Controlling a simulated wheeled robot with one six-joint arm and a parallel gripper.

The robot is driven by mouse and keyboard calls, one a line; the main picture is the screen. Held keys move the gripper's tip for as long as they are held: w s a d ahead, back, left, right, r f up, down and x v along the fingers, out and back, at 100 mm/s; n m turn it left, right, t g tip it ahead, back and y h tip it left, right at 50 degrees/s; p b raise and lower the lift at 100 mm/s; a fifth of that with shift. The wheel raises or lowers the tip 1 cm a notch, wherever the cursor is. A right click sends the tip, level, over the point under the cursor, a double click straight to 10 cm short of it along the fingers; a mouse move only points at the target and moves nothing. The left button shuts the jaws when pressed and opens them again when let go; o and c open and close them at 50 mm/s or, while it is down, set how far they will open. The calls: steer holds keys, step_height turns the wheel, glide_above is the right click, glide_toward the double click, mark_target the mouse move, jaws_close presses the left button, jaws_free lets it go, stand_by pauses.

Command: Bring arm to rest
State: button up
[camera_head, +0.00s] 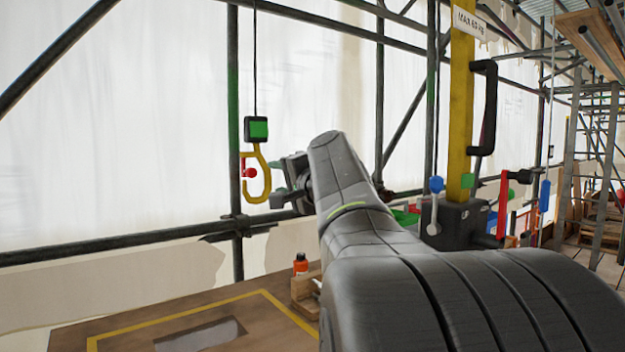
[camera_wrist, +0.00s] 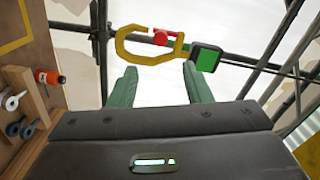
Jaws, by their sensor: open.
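My arm reaches forward from the lower right in the head view. My gripper (camera_head: 278,182) is at its end, just right of a hanging yellow hook (camera_head: 263,180). In the wrist view my gripper (camera_wrist: 161,88) shows two green fingers spread apart with nothing between them. The yellow hook (camera_wrist: 126,48) lies beyond the fingertips there, with a red knob (camera_wrist: 161,37) on it and a black block with a green face (camera_wrist: 206,58) at its end. In the head view the block (camera_head: 257,129) hangs on a thin cable, the hook below it.
A wooden table (camera_head: 130,325) with a yellow outline and a dark recess is below. An orange bottle (camera_head: 301,264) stands by a wooden rack (camera_wrist: 25,100) holding bolt-like parts. A yellow post (camera_head: 461,100) with levers rises at right. Scaffold tubes (camera_head: 150,240) cross behind.

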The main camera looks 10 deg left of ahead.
mark_target(254, 173)
steer(key=p+x, duration=0.2)
steer(key=x, duration=1.2)
steer(key=shift+s+d, duration=0.1)
steer(key=shift+d, duration=0.05)
